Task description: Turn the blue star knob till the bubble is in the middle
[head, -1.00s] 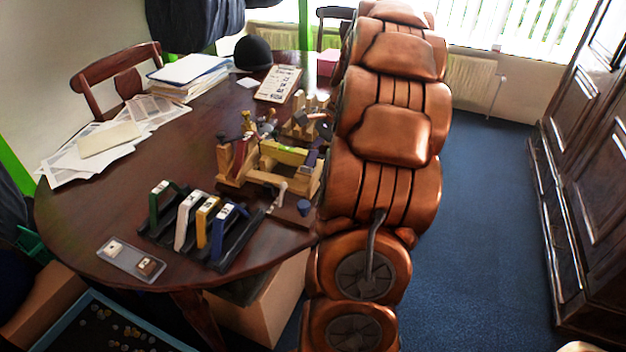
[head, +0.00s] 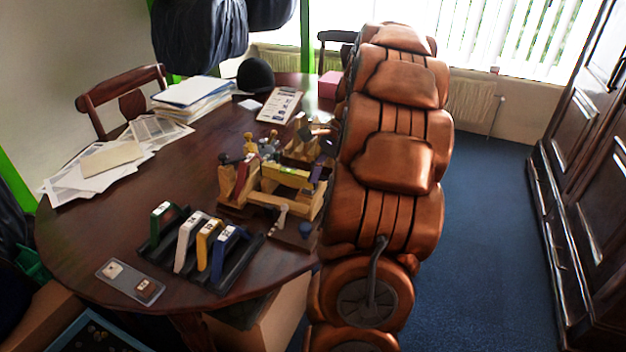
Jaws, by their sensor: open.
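A wooden fixture (head: 240,185) with yellow-tan blocks and several small coloured knobs stands on the round table, left of my copper-coloured arm. A small dark blue round part (head: 305,230) sits at its near right corner; I cannot tell whether it is the star knob. A purple-blue piece (head: 317,172) stands at the fixture's right side. The bubble is too small to make out. My gripper cannot be made out; my arm hides the area to the right of the fixture.
A black rack (head: 160,252) with green, white, yellow and blue numbered handles stands in front of the fixture. A grey tray (head: 130,282) lies near the table edge. Papers (head: 90,170), a book stack (head: 192,97), a black hat (head: 255,75) and a printed sheet (head: 279,105) lie farther back.

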